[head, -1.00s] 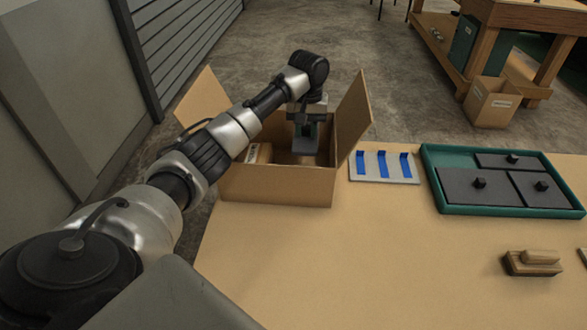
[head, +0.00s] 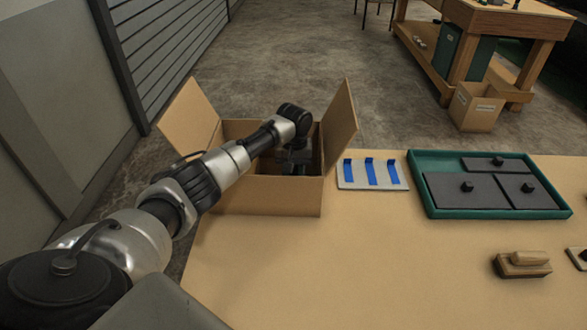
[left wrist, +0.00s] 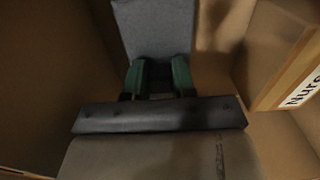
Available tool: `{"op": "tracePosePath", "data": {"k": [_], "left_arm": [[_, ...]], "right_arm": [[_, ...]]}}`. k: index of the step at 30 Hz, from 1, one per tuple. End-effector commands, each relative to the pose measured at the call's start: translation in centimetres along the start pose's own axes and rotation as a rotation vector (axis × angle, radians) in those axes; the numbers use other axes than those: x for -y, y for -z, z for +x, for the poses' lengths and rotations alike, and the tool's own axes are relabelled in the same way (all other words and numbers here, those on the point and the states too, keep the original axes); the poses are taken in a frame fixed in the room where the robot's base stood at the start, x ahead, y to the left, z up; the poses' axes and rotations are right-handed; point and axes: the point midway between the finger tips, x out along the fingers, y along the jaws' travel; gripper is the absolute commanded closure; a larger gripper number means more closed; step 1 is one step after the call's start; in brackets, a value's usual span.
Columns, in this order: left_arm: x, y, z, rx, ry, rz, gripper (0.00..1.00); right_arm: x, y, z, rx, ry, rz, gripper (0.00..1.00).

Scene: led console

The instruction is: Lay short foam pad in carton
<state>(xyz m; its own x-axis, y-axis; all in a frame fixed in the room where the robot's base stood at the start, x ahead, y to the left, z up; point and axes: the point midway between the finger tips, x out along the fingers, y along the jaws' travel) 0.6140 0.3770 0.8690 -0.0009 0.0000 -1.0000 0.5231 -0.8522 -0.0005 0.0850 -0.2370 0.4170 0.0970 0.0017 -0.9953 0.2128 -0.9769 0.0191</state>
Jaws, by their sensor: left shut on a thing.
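The open carton (head: 265,197) stands at the left end of the table, with its side flaps up. My left gripper (head: 294,163) reaches down inside it, and its fingertips are mostly hidden in the head view. In the left wrist view the green-tipped fingers (left wrist: 157,76) are shut on a dark knob of a grey slab, the short foam pad (left wrist: 155,28), which is down between the carton walls. I cannot tell whether the pad touches the carton floor. My right gripper is not in view.
A box with a printed label (left wrist: 285,62) is inside the carton at the right of the wrist view. On the table are a plate with blue strips (head: 355,184), a teal tray (head: 413,178) with three dark knobbed pads, and a wooden block (head: 523,268). The table's front middle is clear.

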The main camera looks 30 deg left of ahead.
Motion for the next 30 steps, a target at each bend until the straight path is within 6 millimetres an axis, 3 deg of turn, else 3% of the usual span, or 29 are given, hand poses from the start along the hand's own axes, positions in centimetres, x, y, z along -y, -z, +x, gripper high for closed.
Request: {"op": "tracePosePath", "data": {"k": [18,19,23,30], "left_arm": [[0.0,-0.1,1.4,0.001,0.003,0.001,1.0],[0.1,-0.1,1.4,0.001,0.003,0.002,0.7],[0.1,-0.2,1.6,0.003,0.005,0.002,0.5],[0.0,-0.2,1.7,0.003,0.007,0.003,0.49]], "right_arm": [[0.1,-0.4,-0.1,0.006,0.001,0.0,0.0],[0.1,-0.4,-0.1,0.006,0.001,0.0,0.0],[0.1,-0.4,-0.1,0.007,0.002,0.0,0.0],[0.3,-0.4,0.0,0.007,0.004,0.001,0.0]]}}
